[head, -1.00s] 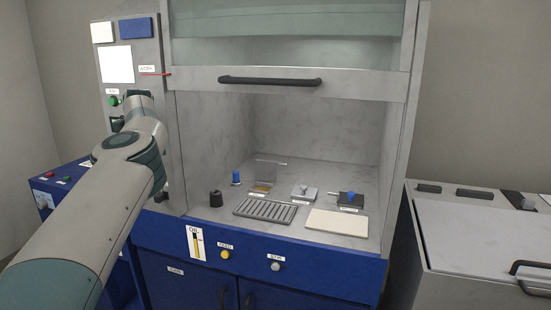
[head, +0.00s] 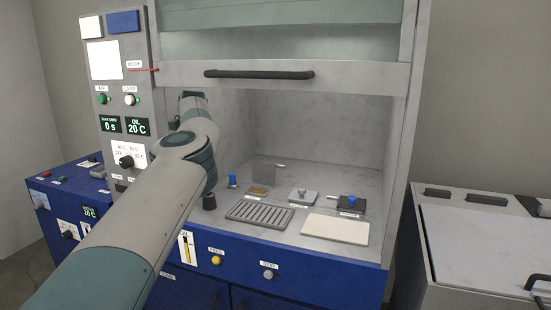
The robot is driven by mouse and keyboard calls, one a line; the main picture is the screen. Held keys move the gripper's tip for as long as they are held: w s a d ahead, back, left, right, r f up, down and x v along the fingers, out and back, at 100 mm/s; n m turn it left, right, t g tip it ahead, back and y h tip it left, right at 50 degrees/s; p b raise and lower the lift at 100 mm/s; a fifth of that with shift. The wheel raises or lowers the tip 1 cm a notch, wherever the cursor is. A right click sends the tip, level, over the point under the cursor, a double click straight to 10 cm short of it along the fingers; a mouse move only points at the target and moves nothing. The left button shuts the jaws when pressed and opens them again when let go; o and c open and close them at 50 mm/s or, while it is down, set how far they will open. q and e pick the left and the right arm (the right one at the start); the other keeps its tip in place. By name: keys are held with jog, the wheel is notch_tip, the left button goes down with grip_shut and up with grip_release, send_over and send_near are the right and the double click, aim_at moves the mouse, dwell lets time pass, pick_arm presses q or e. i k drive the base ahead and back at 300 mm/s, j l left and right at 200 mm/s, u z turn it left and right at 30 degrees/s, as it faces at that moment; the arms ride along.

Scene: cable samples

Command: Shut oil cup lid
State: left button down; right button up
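The oil cup (head: 258,191) appears to be the small amber-coloured piece on the hood floor, towards the back. A see-through lid (head: 264,174) stands upright at its back, so it is open. A thin pale handle sticks out to the right from the lid's top edge. My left arm comes in from the lower left and reaches up to the hood's left side, left of the cup. Its gripper does not show; the arm hides what is behind it. My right gripper is out of view.
The raised sash has a black handle (head: 258,74). On the hood floor are a slotted rack (head: 260,212), a cream plate (head: 336,229), a blue-knobbed dark block (head: 351,203), a grey block (head: 303,196), a blue-topped piece (head: 232,180) and a black knob (head: 209,202).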

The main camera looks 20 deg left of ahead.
aim_at(263, 172)
jog(key=i+j+z, duration=0.45)
jog(key=i+j, duration=0.8)
jog(key=i, duration=0.05)
